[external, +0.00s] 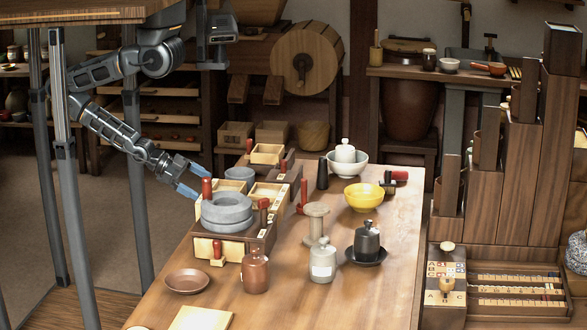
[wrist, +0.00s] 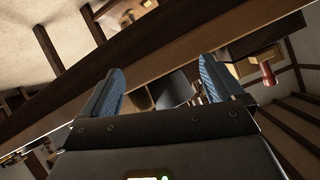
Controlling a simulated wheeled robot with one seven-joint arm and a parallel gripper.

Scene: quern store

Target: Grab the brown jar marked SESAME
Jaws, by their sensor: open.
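A brown jar (external: 255,271) with a knob lid stands upright on the table, in front of the stone quern. Any marking on it is too small to read, so I cannot tell whether it says SESAME. My gripper (external: 191,192) is in the air at the left of the quern, left of and above the brown jar and apart from it. In the wrist view my gripper (wrist: 165,88) shows two blue fingers spread apart with nothing held between them. The brown jar cannot be made out in the wrist view.
The stone quern (external: 227,211) on its wooden box stands beside my gripper. A brown saucer (external: 187,281), a pale jar (external: 322,262), a dark jar (external: 366,241) and a spool-like stand (external: 316,222) are near the brown jar. The table (external: 385,290) is clear at front right.

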